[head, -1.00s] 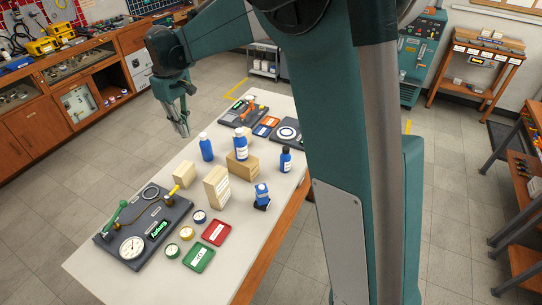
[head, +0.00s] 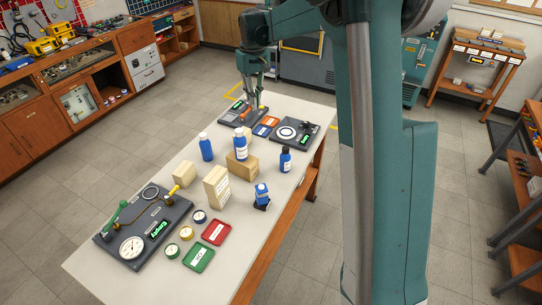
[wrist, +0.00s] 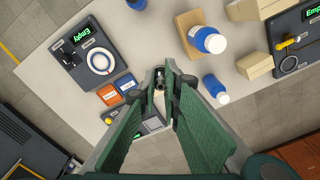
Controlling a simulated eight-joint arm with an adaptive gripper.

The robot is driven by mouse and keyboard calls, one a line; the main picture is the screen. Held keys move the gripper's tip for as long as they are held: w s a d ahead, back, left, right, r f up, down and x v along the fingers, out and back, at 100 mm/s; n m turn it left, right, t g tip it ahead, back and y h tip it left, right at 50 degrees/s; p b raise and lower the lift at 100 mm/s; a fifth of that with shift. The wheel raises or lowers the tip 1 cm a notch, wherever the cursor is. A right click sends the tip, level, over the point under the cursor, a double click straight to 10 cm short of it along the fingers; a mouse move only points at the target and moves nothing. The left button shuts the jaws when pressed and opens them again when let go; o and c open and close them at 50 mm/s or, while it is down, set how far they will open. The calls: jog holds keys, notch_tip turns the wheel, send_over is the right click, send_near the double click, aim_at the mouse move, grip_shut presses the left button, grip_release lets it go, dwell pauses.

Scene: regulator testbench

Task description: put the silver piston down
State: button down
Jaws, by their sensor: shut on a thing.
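My gripper (head: 257,102) is at the far end of the table, over the far dark test unit (head: 231,112). In the wrist view my gripper (wrist: 160,77) points down, its two green fingers closed together at the tips. A small metallic piece, seemingly the silver piston (wrist: 159,86), shows between the fingertips. It is mostly hidden by the fingers, and I cannot tell whether it touches anything below. Part of the far unit shows beneath the fingers in the wrist view (wrist: 152,126).
Another dark unit with a white ring (head: 306,133) stands beside, with orange and blue trays (head: 266,126) between. Blue bottles (head: 206,148) and wooden blocks (head: 216,188) stand mid-table. A gauge unit (head: 145,228), red tray (head: 216,232) and green tray (head: 199,258) are at the near end.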

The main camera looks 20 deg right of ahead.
jog(key=d+m, duration=0.1)
jog(key=d, duration=0.6)
notch_tip(320, 180, down, 18)
jog(key=shift+w, duration=0.25)
jog(key=shift+f, duration=3.15)
jog(key=shift+f, duration=1.9)
jog(key=shift+f, duration=0.15)
